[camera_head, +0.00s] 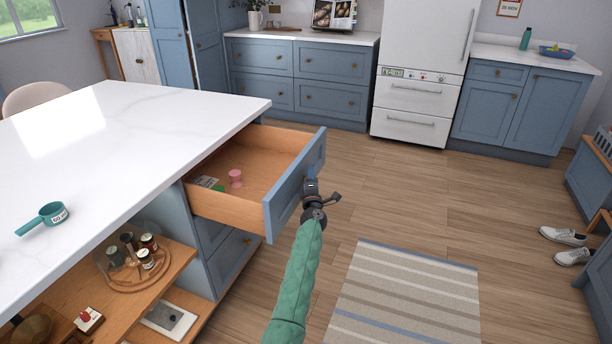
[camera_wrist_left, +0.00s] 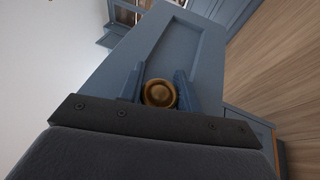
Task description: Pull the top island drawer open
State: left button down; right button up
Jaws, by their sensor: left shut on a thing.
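The top island drawer (camera_head: 240,205) stands pulled well out from under the white countertop in the head view. Its blue front (camera_head: 296,188) faces right, and its wooden inside shows. A pink item (camera_head: 235,177) and a small flat packet (camera_head: 208,183) lie in it. My left gripper (camera_head: 312,190) is at the outer face of the drawer front. In the left wrist view the brass knob (camera_wrist_left: 160,93) sits between the two fingers of my left gripper (camera_wrist_left: 160,90), which is shut on it. The knob is hidden behind the gripper in the head view. My right gripper is not in view.
Open shelves below hold several jars (camera_head: 145,258). A striped rug (camera_head: 405,295) lies on the floor at right, with shoes (camera_head: 565,245) beyond. Wooden floor (camera_head: 400,195) is clear past the drawer.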

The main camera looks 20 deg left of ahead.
pick_arm(q)
jog(key=d, duration=0.4)
jog(key=shift+s+d+f, duration=0.1)
jog(key=shift+d, duration=0.1)
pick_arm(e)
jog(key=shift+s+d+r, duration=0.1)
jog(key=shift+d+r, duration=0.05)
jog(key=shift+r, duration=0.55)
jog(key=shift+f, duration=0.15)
pick_arm(q)
jog(key=c, duration=1)
grip_release()
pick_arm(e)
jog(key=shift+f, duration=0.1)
